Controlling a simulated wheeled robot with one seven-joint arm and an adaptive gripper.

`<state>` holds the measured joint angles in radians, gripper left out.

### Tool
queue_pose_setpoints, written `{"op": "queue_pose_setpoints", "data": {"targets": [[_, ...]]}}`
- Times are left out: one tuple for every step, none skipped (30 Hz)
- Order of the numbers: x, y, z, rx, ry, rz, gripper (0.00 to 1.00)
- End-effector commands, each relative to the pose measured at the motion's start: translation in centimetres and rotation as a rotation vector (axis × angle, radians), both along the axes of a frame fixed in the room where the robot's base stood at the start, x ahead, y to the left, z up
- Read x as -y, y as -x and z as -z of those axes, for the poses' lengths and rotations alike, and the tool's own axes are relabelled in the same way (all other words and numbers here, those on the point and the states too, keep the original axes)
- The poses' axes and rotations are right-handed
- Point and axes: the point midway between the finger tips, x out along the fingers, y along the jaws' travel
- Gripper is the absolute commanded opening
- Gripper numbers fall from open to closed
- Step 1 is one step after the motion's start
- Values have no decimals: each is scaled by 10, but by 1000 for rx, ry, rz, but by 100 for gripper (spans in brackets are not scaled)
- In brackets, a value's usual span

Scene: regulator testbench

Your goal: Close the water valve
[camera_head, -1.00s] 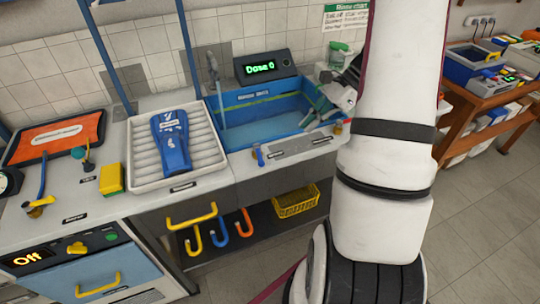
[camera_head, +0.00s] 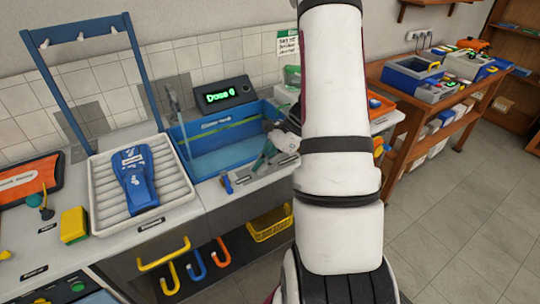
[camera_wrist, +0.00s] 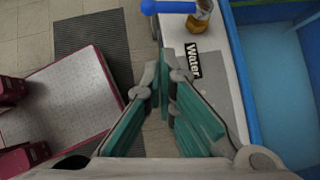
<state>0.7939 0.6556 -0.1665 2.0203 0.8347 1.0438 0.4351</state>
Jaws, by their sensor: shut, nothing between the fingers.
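The water valve shows at the top edge of the wrist view: a brass body (camera_wrist: 200,15) with a blue lever (camera_wrist: 168,7). The lever points left there, away from the basin. A "Water" label (camera_wrist: 193,62) lies beside it on the counter strip. In the head view the blue lever (camera_head: 227,183) stands at the basin's front left. My gripper (camera_wrist: 165,75) is shut and empty, its teal fingers angled together at the tips. The tips are near the label, apart from the lever. In the head view my gripper (camera_head: 264,158) is over the basin's front edge, to the right of the lever.
The blue basin (camera_head: 205,160) lies behind the counter strip, with a tap (camera_head: 172,98) at its left. A display (camera_head: 222,95) reads "Dose 0". A white ribbed tray (camera_head: 103,208) holding a blue device (camera_head: 135,178) is to the left. A yellow basket (camera_head: 270,225) sits below.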

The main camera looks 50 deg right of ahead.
Motion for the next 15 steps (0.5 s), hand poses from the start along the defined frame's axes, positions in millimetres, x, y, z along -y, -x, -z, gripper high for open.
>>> {"op": "queue_pose_setpoints", "data": {"targets": [[-7, -2, 8, -3, -4, -2, 0], [-10, -3, 12, -3, -5, -2, 0], [-14, -5, 18, -3, -4, -1, 0], [-18, -7, 22, -3, -4, -2, 0], [-22, -9, 24, -2, -3, -4, 0], [-28, -12, 24, 0, -1, -4, 0], [-31, -14, 24, -1, -1, -3, 0], [-35, -15, 25, -1, -1, -3, 0], [-39, -17, 26, -1, 0, -2, 0], [-42, -19, 27, 0, -1, -3, 0], [-44, -20, 27, -1, -1, -3, 0], [-47, -22, 28, 0, -1, -3, 0], [-48, -22, 29, -1, 0, -2, 0], [-49, -23, 29, 0, 0, -1, 0], [-50, -24, 29, 0, 0, 0, 0]]}}
